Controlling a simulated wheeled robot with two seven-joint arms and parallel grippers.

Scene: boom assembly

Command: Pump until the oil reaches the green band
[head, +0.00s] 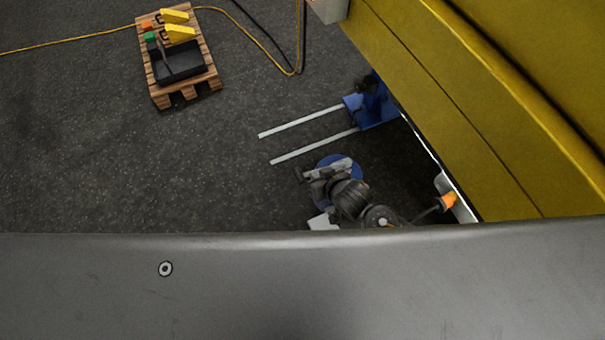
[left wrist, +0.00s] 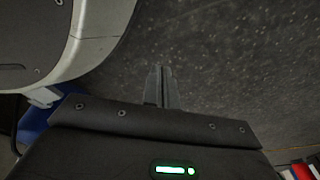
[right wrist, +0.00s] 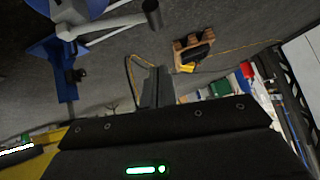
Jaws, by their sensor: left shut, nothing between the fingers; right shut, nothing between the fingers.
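My right gripper (head: 303,174) is shut and empty, in front of or over a round blue object (head: 351,163) that my arm partly hides. Its fingers (right wrist: 158,72) point over bare floor in the right wrist view. A grey lever (right wrist: 108,24) with a dark cylindrical grip (right wrist: 152,14) shows there beside blue parts, apart from the fingers; it looks like a pump handle. My left gripper (left wrist: 160,75) is shut and empty over dark floor; it is not visible in the head view. I cannot make out an oil level or green band in any view.
A blue lifter with two pale forks (head: 305,121) stands by the large yellow boom (head: 460,90). A wooden pallet (head: 163,99) with a black tray and yellow blocks lies at upper left, near a yellow hose (head: 265,48). Floor between is clear.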

